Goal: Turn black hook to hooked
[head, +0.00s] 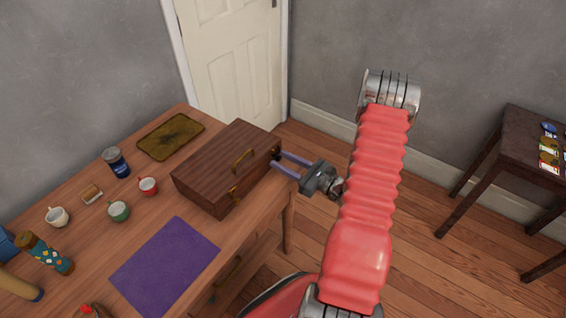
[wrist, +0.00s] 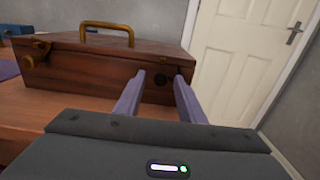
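A dark wooden box (head: 215,172) with a brass handle on its lid stands on the table. In the wrist view the box (wrist: 100,75) has a brass fitting (wrist: 38,52) at its left. A small dark round piece (wrist: 160,80), seemingly the black hook's knob, shows on the box's face between my fingers. Whether the hook is hooked I cannot tell. My gripper (head: 277,158) is at the right end of the box, its two purple fingers apart and pointing at it. In the wrist view my gripper (wrist: 160,76) shows nothing clamped; contact is unclear.
The table (head: 75,215) also bears a purple mat (head: 165,265), a dark tray (head: 170,137), a blue can (head: 116,163) and several cups. A closed white door (head: 230,65) stands behind. A small dark table (head: 530,140) is at the right, with open floor between.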

